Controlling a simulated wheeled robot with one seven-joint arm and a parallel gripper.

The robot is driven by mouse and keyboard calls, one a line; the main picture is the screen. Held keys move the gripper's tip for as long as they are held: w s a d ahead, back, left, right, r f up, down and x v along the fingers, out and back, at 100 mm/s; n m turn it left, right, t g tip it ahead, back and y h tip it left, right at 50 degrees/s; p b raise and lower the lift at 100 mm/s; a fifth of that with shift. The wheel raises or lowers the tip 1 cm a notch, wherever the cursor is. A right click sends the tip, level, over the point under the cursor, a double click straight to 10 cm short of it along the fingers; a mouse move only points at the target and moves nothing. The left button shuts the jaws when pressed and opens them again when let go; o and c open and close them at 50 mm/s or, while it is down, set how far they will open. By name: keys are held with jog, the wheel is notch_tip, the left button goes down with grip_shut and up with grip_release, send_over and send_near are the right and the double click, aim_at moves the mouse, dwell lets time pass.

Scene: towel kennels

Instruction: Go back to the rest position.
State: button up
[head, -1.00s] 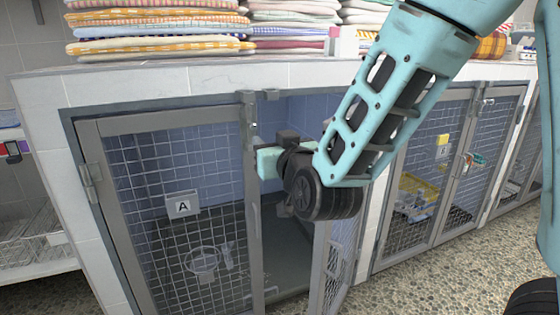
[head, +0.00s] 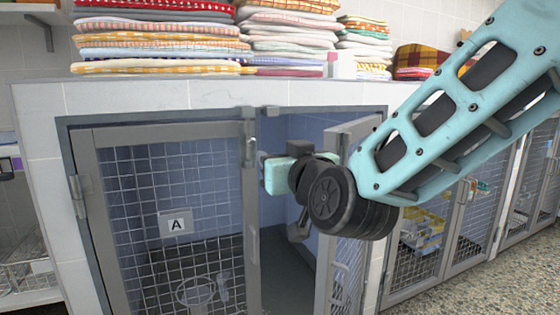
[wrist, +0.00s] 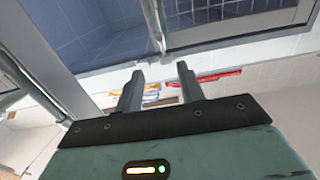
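My gripper (head: 265,172) is in front of the open right half of kennel A, just right of the middle post. In the head view its teal body and dark wrist show, with the fingers mostly hidden. In the wrist view my gripper (wrist: 159,82) has two grey fingers standing apart with nothing between them. My teal arm reaches in from the upper right. Kennel A's left mesh door (head: 165,215) is shut and carries the A label (head: 176,223). The right mesh door (head: 350,200) is swung open towards me, partly behind my wrist.
Folded towels (head: 160,40) are stacked on the tiled counter (head: 180,95) above the kennels. Another kennel's mesh doors (head: 475,210) stand at the right, with a yellow item (head: 425,228) behind them. A wire rack (head: 30,270) is at the left. Speckled floor (head: 470,280) is clear at lower right.

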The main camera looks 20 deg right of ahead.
jog(key=s+a+f+n+g+y, duration=0.2)
jog(key=s+a+f+g+y, duration=0.15)
jog(key=a+f, duration=0.2)
jog(key=s+a+f+n+g+y, duration=0.25)
jog(key=s+a+f+g, duration=0.2)
jog(key=f, duration=0.25)
jog(key=s+d+f+n+g+h, duration=0.25)
jog(key=s+f+g, duration=0.2)
jog(key=s, duration=0.35)
jog(key=s+d+f+n+g+h, duration=0.1)
jog(key=s+f+g+h, duration=0.3)
jog(key=s, duration=0.4)
notch_tip(320, 180, up, 38)
jog(key=g+y+p, duration=0.1)
jog(key=p, duration=3.7)
jog(key=shift+s, duration=0.3)
jog(key=shift+d+r+g, duration=0.1)
jog(key=shift+g, duration=0.15)
